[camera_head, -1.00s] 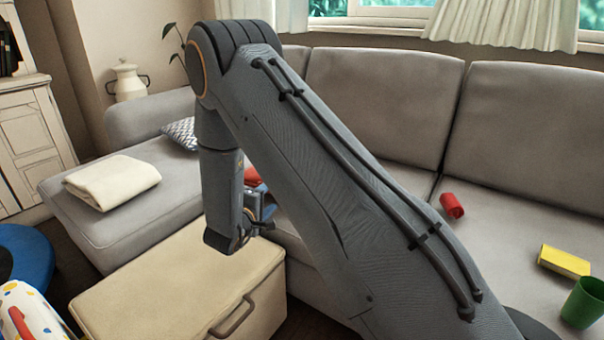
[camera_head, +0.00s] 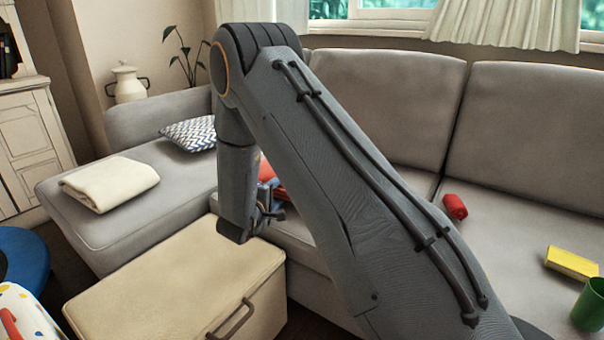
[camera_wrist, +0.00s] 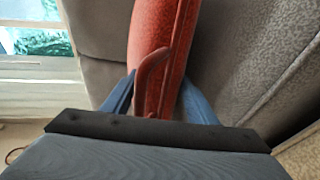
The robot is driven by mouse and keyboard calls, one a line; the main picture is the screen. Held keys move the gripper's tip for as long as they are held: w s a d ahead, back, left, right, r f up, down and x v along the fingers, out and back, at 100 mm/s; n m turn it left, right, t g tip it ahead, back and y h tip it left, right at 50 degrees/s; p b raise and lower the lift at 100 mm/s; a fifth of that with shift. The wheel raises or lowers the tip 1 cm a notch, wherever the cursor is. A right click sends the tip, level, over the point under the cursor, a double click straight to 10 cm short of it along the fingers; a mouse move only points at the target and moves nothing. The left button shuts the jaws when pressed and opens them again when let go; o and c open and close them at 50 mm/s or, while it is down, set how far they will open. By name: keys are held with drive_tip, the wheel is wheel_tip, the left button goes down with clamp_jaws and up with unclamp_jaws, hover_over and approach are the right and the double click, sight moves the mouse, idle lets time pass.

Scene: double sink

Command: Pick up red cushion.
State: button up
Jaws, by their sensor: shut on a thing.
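The red cushion (camera_wrist: 154,27) fills the upper middle of the wrist view, with its edge between the two blue fingers of my gripper (camera_wrist: 156,95). My gripper is shut on it. In the head view my gripper (camera_head: 272,207) is low in front of the sofa seat, partly hidden by my arm. Only a small patch of the red cushion (camera_head: 266,170) shows there beside my wrist; my arm hides most of it.
The grey sofa (camera_head: 385,105) stands behind my arm. On its seat are a small red object (camera_head: 455,207), a yellow block (camera_head: 572,263), a green cup (camera_head: 588,306), a folded cream cloth (camera_head: 110,183) and a patterned pillow (camera_head: 190,134). A beige chest (camera_head: 165,290) stands in front.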

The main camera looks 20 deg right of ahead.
drive_tip(key=shift+r, duration=0.1)
drive_tip(key=shift+r, duration=0.35)
drive_tip(key=shift+c, duration=0.7)
wheel_tip(320, 180, up, 9)
drive_tip(key=p, duration=0.3)
drive_tip(key=shift+r+p, duration=0.1)
drive_tip(key=shift+p, duration=0.2)
drive_tip(key=shift+c, duration=0.9)
